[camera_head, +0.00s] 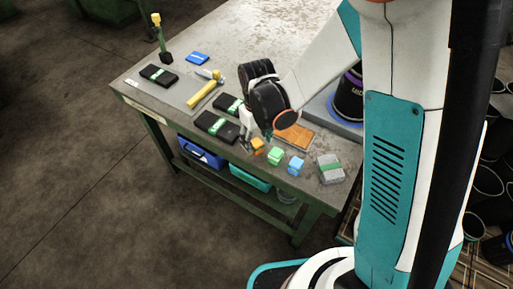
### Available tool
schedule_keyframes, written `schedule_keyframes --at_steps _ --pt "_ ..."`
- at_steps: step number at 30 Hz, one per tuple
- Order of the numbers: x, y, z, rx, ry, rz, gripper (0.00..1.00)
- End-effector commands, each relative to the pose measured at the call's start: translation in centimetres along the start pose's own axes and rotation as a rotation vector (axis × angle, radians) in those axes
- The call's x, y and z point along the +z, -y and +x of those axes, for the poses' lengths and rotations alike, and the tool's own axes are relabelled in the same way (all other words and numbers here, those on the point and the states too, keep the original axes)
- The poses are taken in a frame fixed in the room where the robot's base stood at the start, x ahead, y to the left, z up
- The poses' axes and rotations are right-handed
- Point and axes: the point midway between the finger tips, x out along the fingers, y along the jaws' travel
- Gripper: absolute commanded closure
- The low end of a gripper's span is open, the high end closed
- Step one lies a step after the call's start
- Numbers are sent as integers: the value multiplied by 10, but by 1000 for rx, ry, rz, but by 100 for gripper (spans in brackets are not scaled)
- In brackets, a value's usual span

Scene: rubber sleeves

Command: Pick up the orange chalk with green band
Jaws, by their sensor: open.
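A small orange block (257,146), which looks like the orange chalk, stands near the front edge of the workbench (135,91). It is small in the picture, and I cannot clearly make out a green band on it. My gripper (256,142) is open, pointing down right at the orange block. Its fingers hide part of the block, and I cannot tell whether they touch it. A green block (275,156) and a light blue block (296,165) stand in a row to its right, close by.
An orange flat plate (294,137) lies behind the row. A grey block with a green band (330,168) is at the right. Black packs (216,126) and a yellow-handled hammer (203,93) lie to the left. The bench's far middle is clear.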

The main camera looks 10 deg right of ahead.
Motion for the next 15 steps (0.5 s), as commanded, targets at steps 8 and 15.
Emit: schedule_keyframes --at_steps 8,15 --pt "0 0 26 0 0 0 47" --pt "0 0 25 0 0 0 69"
